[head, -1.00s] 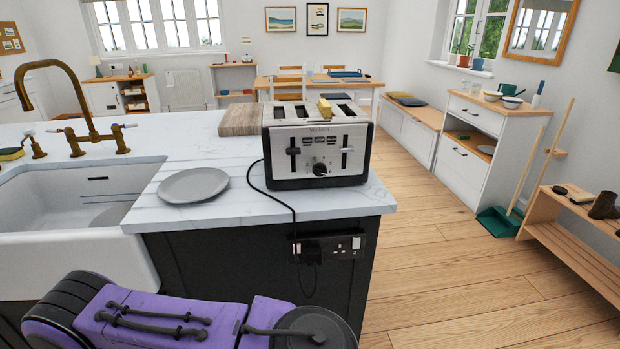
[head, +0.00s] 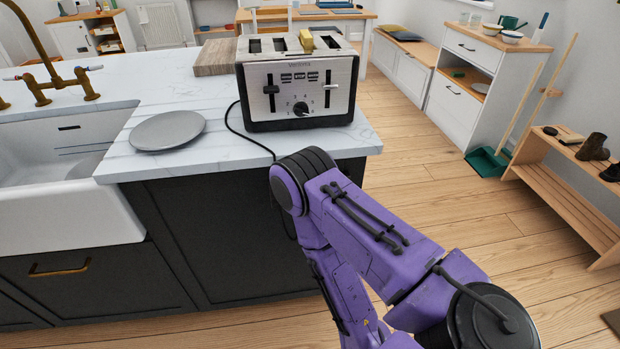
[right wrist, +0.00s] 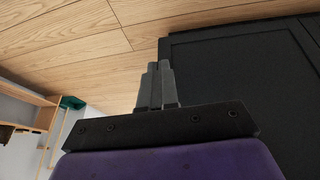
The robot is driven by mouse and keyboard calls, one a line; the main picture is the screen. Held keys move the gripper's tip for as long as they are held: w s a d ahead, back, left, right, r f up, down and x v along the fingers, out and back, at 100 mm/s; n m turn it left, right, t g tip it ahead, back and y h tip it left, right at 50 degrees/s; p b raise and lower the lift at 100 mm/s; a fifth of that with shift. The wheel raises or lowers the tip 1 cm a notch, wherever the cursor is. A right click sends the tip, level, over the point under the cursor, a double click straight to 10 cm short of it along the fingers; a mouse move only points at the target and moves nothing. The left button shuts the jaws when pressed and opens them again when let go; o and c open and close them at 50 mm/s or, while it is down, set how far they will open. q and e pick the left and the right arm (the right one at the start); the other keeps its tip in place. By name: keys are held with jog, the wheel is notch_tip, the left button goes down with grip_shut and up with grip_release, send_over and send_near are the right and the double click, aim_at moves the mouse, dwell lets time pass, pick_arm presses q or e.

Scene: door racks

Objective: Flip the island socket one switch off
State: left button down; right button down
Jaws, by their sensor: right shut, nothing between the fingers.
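The kitchen island (head: 215,240) has dark side panels and a white marbled top. Its socket does not show in the head view now; my purple arm covers that part of the panel. A black cable runs from the silver toaster (head: 297,90) over the island edge and goes out of sight behind the arm. In the right wrist view, my right gripper (right wrist: 158,72) is shut and empty, its fingers together beside the edge of the dark island panel (right wrist: 235,85). I cannot see the socket or its switches there. My left gripper is not in view.
A grey plate (head: 168,131) and a wooden board (head: 214,58) lie on the island top. The white sink (head: 60,200) is at the left. The wooden floor right of the island is open, with a low wooden rack (head: 570,195) and a green dustpan (head: 488,163) beyond.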

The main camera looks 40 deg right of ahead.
jog(key=shift+w+a, duration=0.1)
jog(key=w+a+r+m+t+h+p, duration=0.1)
jog(key=w+r+m+t+p, duration=0.1)
jog(key=w+r+m, duration=0.4)
jog(key=w+a+r+m+t+h+p, duration=0.1)
jog(key=w+r+m, duration=0.5)
jog(key=r+m, duration=0.7)
jog(key=w+a+r+m+t+h+p, duration=0.1)
jog(key=w+a+r+m+t+p, duration=0.2)
jog(key=r+m, duration=0.7)
jog(key=w+m+t+p, duration=0.2)
jog(key=w+m, duration=0.1)
jog(key=m, duration=0.3)
jog(key=shift+w+a+m+p, duration=0.2)
jog(key=shift+w+m+p, duration=0.1)
jog(key=shift+w+p, duration=0.1)
jog(key=shift+r, duration=0.1)
jog(key=d+r+x, duration=0.1)
jog(key=r+x, duration=0.1)
jog(key=x, duration=1.1)
jog(key=shift+w+b, duration=0.3)
jog(key=shift+w, duration=0.15)
